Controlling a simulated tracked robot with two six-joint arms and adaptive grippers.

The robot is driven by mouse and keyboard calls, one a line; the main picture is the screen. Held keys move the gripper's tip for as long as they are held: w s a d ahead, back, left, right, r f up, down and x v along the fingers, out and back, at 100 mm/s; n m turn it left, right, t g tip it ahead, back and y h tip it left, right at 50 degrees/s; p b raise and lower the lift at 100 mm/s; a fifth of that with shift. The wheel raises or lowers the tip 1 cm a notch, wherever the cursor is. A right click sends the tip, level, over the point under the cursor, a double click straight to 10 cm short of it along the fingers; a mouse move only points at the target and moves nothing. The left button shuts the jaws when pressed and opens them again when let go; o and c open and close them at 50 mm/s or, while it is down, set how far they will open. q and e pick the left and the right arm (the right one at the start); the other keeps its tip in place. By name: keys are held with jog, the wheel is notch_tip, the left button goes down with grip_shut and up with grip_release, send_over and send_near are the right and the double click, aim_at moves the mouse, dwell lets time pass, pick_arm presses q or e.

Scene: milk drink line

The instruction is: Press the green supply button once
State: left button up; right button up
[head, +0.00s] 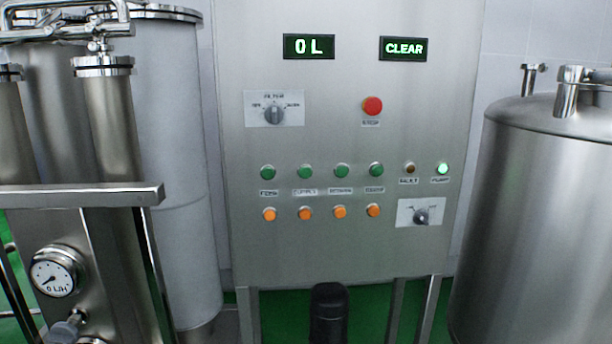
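The steel control panel (300,250) stands upright ahead in the head view. It has a row of several green buttons with small labels under them. The second green button from the left (305,172) has a blurred label that seems to read SUPPLY. An orange button (305,213) sits directly below that label. Nothing covers the green buttons. Neither of my grippers shows in the head view.
Displays read 0 L (309,46) and CLEAR (403,48). A red button (372,106), a rotary selector (274,114) and a lit green lamp (443,169) are on the panel. Steel columns (112,150) stand left, a steel tank (545,220) right.

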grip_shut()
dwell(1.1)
